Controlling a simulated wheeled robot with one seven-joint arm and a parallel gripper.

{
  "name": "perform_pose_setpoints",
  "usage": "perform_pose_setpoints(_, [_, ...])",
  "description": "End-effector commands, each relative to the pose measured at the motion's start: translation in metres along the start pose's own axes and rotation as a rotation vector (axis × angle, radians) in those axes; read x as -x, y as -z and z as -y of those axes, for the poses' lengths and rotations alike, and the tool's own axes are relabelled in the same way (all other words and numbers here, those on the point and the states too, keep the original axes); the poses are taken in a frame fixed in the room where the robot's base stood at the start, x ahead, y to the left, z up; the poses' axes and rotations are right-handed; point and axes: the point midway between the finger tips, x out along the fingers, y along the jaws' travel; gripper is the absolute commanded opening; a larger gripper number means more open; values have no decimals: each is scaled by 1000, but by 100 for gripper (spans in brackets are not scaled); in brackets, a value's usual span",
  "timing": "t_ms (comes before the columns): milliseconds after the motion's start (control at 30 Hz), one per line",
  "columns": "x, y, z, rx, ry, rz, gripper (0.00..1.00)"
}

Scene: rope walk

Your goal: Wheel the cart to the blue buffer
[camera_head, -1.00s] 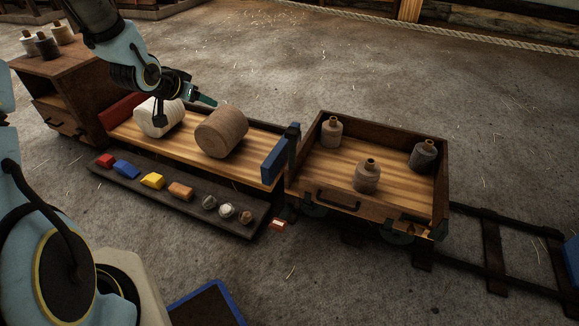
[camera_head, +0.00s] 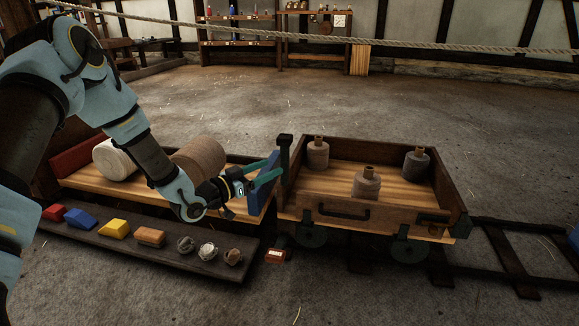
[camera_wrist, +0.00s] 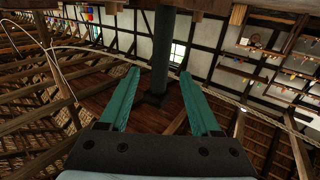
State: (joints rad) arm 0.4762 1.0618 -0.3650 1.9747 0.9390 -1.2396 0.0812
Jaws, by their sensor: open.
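The cart (camera_head: 345,212) is a wooden tray on wheels, standing on the rails in the head view. A dark upright post (camera_head: 285,150) rises at its left end. My gripper (camera_head: 272,168) is open, with its teal fingers pointing right at this post. In the wrist view the dark green post (camera_wrist: 163,45) shows between my open fingers (camera_wrist: 160,74); I cannot tell whether they touch it. A blue thing (camera_head: 574,237) at the right edge, by the rails, is mostly cut off. A blue panel (camera_head: 262,188) stands upright beside the post, partly behind my fingers.
The cart carries three spools (camera_head: 366,184). The rails (camera_head: 508,255) run right and look clear. To the left, a wooden bed (camera_head: 85,180) holds a white roll (camera_head: 115,160) and a brown roll (camera_head: 200,158). A dark shelf (camera_head: 150,254) in front holds coloured blocks and small balls.

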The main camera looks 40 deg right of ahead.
Motion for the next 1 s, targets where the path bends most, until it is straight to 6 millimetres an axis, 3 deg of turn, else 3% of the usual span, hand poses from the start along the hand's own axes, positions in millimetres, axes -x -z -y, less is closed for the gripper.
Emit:
perform_pose_setpoints(500, [-86, -2, 1, -2, 1, 1, 64])
perform_pose_setpoints(700, [-99, 0, 1, 0, 1, 2, 64])
perform_pose_setpoints(1000, [-100, 1, 1, 0, 2, 3, 62])
